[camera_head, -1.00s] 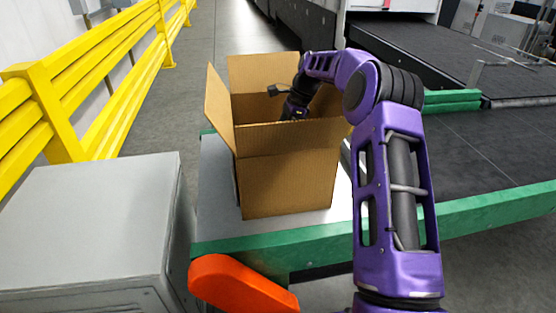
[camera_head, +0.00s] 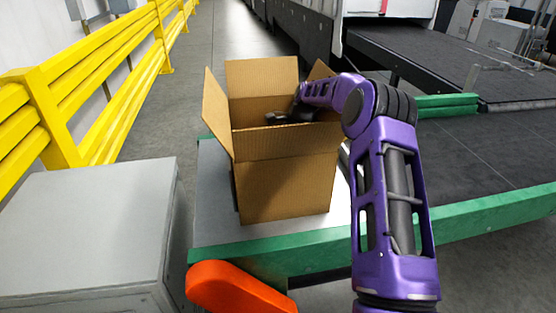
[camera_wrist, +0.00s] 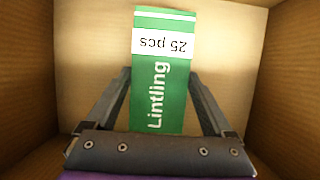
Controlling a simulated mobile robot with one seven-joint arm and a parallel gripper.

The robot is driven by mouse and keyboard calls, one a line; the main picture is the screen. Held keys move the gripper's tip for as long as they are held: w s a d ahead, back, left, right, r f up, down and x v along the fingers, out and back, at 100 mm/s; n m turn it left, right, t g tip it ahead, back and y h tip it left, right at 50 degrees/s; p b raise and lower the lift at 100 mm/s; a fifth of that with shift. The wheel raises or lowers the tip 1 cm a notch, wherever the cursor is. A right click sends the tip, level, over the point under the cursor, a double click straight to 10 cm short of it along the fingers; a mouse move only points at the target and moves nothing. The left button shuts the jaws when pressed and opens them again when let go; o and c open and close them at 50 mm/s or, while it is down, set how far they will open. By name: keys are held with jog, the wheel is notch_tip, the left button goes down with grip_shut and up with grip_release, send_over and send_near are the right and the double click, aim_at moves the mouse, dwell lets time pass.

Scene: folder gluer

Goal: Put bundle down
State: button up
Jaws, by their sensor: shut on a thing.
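The bundle (camera_wrist: 160,75) shows in the wrist view as a green pack with a white label reading "25 pcs" and the word "Lintling". My gripper (camera_wrist: 163,105) is shut on it, with one finger on each side. Cardboard walls surround the bundle in that view. An open cardboard box (camera_head: 287,180) stands upright on a grey table top (camera_head: 215,215) in the head view. My arm reaches into the box from the right, so its front wall hides the fingers and the bundle there. I cannot tell whether the bundle touches the box floor.
A dark conveyor (camera_head: 465,155) with a green edge (camera_head: 480,212) lies to the right. A yellow guard rail (camera_head: 110,85) runs along the left. A grey cabinet (camera_head: 85,225) and an orange part (camera_head: 238,288) are in front. The box flaps stand open.

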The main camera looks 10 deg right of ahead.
jog(key=shift+f, duration=0.2)
jog(key=o, duration=1.2)
jog(key=shift+o, duration=0.2)
jog(key=shift+r, duration=0.55)
jog(key=p+v, duration=0.1)
jog(key=v, duration=1.1)
jog(key=b+x, duration=0.1)
jog(key=x, duration=1.1)
jog(key=shift+f, duration=0.5)
jog(key=shift+r, duration=0.15)
